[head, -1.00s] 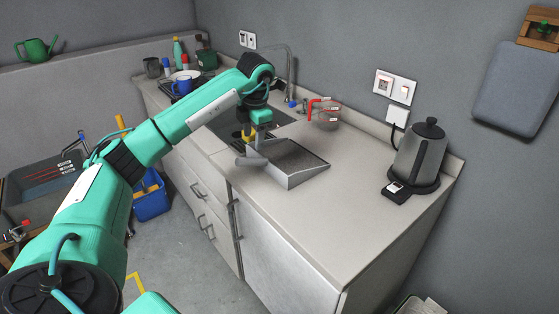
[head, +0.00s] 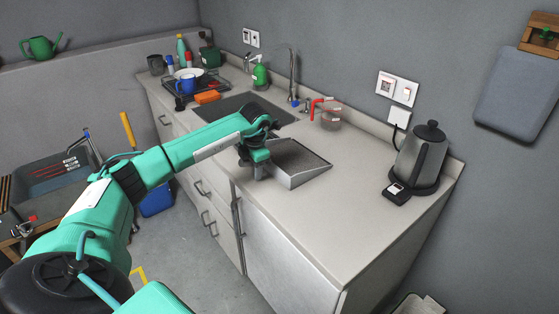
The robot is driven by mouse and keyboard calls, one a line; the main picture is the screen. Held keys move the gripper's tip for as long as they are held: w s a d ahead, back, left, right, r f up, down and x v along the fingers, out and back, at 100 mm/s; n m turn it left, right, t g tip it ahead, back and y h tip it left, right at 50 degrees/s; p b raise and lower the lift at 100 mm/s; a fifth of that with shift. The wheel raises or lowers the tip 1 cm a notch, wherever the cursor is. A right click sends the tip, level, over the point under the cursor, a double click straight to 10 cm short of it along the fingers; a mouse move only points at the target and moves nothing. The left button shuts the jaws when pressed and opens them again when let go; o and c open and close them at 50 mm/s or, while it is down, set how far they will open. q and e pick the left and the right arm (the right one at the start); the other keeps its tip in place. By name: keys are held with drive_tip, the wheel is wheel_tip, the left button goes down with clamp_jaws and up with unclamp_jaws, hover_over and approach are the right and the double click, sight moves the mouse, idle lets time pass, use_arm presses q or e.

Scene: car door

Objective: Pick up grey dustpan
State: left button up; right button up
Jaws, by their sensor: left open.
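The grey dustpan (head: 299,165) lies on the worktop in front of the sink, its wide open side towards the right. My left gripper (head: 257,168) is at the dustpan's left end, where the handle is. It is pointed down and low over the worktop edge. The gripper and wrist cover most of the handle, and the fingertips are hard to make out. The gripper is open; whether the handle is between its fingers I cannot tell. My right gripper is not in view.
The sink (head: 225,106) lies behind my forearm. A measuring jug (head: 329,117) stands behind the dustpan, and a kettle (head: 420,158) stands at the right. A dish rack (head: 202,92) and an orange sponge (head: 207,97) are at the far left. The worktop's front right is clear.

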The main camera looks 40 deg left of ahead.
use_arm(q)
drive_tip(key=shift+f, duration=0.15)
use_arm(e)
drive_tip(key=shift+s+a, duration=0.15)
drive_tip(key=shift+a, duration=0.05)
use_arm(q)
clamp_jaws()
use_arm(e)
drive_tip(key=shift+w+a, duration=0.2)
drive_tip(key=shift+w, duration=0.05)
